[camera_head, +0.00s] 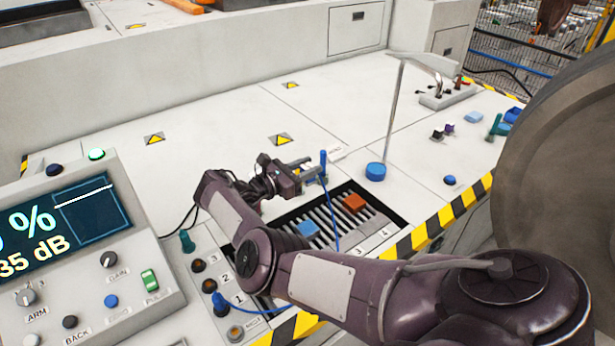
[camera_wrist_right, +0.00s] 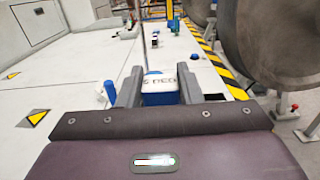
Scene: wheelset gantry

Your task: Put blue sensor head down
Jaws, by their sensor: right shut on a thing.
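My right gripper (camera_head: 312,172) reaches over the white bench above the far edge of a dark slatted tray. It is shut on the blue sensor head (camera_head: 323,162), which shows as a small upright blue piece with a blue cable hanging from it. In the right wrist view, a blue and white block (camera_wrist_right: 160,90) sits between the two fingers of my right gripper (camera_wrist_right: 160,84). The slatted tray (camera_head: 287,238) holds a light blue block (camera_head: 308,229) and an orange block (camera_head: 354,203). Whether the held head touches anything below cannot be told. My left gripper is not in view.
A control console (camera_head: 85,255) stands at left, beside a socket panel (camera_head: 214,262) with a blue plug. A round blue base (camera_head: 376,171) with a thin post stands right of the gripper. A large grey wheel (camera_head: 560,160) fills the right side.

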